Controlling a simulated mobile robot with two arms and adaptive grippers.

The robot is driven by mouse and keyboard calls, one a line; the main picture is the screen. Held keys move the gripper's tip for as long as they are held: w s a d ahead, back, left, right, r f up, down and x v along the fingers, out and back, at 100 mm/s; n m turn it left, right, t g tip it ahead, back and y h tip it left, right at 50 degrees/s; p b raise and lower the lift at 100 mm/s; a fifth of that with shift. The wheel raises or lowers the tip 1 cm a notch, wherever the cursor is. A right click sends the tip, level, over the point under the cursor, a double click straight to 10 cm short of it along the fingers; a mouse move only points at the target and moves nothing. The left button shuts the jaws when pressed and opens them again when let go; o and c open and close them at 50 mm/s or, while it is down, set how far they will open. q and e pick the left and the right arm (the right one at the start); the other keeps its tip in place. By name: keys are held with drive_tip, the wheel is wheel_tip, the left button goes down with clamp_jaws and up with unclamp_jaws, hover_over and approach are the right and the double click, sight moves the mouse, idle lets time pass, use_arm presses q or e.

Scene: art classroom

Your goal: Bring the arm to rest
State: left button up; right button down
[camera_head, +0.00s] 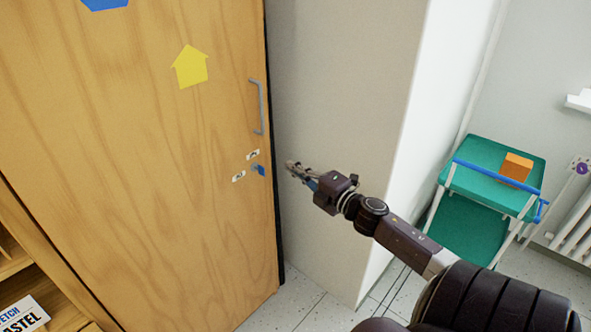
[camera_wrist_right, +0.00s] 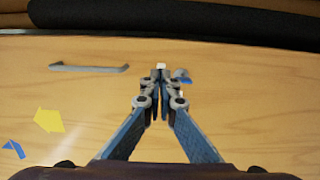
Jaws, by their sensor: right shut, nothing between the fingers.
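My right gripper (camera_head: 292,167) is shut and empty. It is in front of the wooden cabinet door (camera_head: 150,170), near the door's right edge and below its metal handle (camera_head: 258,108). In the right wrist view the fingertips (camera_wrist_right: 161,75) meet, with the door's wood (camera_wrist_right: 240,100) behind them. The handle (camera_wrist_right: 90,68) shows to the left of the fingers there. A small blue piece (camera_head: 258,169), perhaps a key, is at the lock just left of the gripper; the fingers partly hide it in the wrist view. My left gripper is not in view.
A green cart (camera_head: 470,220) with an orange block (camera_head: 516,167) on top stands at the right. A radiator (camera_head: 575,225) is beyond it. A pale wall pillar (camera_head: 345,120) stands right beside the cabinet. Open shelves (camera_head: 30,275) are at the lower left.

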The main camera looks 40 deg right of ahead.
drive_tip(key=shift+s, duration=0.35)
drive_tip(key=s+d+f+m+g+h, duration=0.1)
drive_tip(key=s+f+m+g, duration=0.15)
drive_tip(key=f, duration=0.75)
drive_tip(key=s+d+f+m+g+h, duration=0.1)
drive_tip(key=s+d+f+m+h, duration=0.2)
drive_tip(key=f, duration=0.7)
drive_tip(key=s+a+f+m+g, duration=0.2)
drive_tip(key=s+f, duration=0.2)
drive_tip(key=f, duration=0.3)
drive_tip(key=s+a+f+m+g+y, duration=0.1)
drive_tip(key=s+a+f+m+g, duration=0.2)
drive_tip(key=f, duration=0.4)
drive_tip(key=s+a+f, duration=0.2)
drive_tip(key=s+f, duration=0.3)
drive_tip(key=f, duration=0.3)
drive_tip(key=s+a+f+m+g+y, duration=0.1)
drive_tip(key=s+a+f+g, duration=0.1)
drive_tip(key=s+a+f, duration=0.4)
drive_tip(key=s+a+f+m+g+y+p, duration=0.1)
drive_tip(key=s+a+f+m+g, duration=0.1)
drive_tip(key=s+a+f, duration=0.4)
drive_tip(key=s+a+f+m+g+y, duration=0.1)
drive_tip(key=s+a+f+g, duration=0.3)
drive_tip(key=s+a, duration=0.8)
drive_tip(key=s+f+m, duration=0.1)
drive_tip(key=s+f, duration=0.1)
drive_tip(key=s, duration=0.5)
drive_tip(key=shift+f, duration=0.35)
